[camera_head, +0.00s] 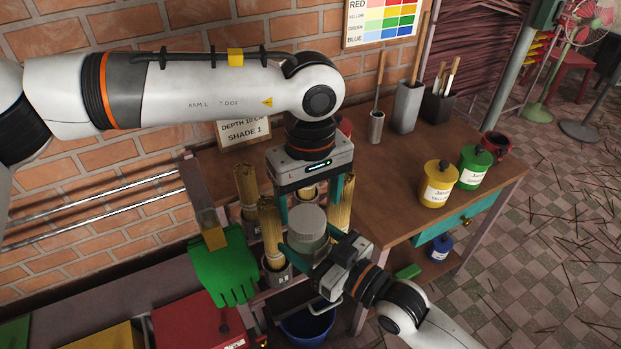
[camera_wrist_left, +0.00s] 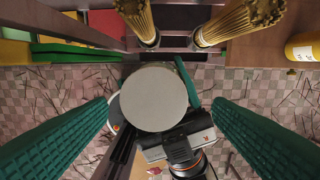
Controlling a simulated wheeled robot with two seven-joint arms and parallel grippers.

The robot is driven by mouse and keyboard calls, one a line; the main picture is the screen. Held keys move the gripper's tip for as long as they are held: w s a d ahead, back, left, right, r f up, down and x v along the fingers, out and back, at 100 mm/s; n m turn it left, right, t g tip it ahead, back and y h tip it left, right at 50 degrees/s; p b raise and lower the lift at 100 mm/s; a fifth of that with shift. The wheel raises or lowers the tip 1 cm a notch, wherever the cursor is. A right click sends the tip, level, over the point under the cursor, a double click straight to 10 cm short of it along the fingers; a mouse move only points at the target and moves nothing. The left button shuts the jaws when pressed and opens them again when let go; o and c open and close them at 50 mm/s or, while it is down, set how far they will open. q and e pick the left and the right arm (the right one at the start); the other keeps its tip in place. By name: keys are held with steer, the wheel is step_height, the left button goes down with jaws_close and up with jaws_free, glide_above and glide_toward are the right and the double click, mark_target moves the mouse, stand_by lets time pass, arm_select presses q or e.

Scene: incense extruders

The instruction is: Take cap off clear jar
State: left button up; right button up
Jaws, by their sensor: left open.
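The clear jar (camera_head: 308,245) has a round grey cap (camera_head: 306,220) on top and is held upright off the table's left end. In the left wrist view the cap (camera_wrist_left: 153,97) is a pale disc that hides most of the jar. My left gripper (camera_head: 310,203) points down over the cap, with its teal fingers open on either side. In the left wrist view both fingers stand apart from the cap. My right gripper (camera_head: 312,249) comes from the lower right with its fingers around the jar's side; part of its grip is hidden.
Bundles of incense sticks (camera_head: 271,230) stand in holders close around the jar. A green glove (camera_head: 222,268) hangs at the left. The wooden table (camera_head: 400,205) carries yellow (camera_head: 438,185) and green (camera_head: 474,168) jars. A blue bucket (camera_head: 307,328) is below.

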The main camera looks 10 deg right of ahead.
mark_target(310, 217)
arm_select(q)
steer(key=shift+f, duration=1.5)
steer(key=shift+c, duration=0.4)
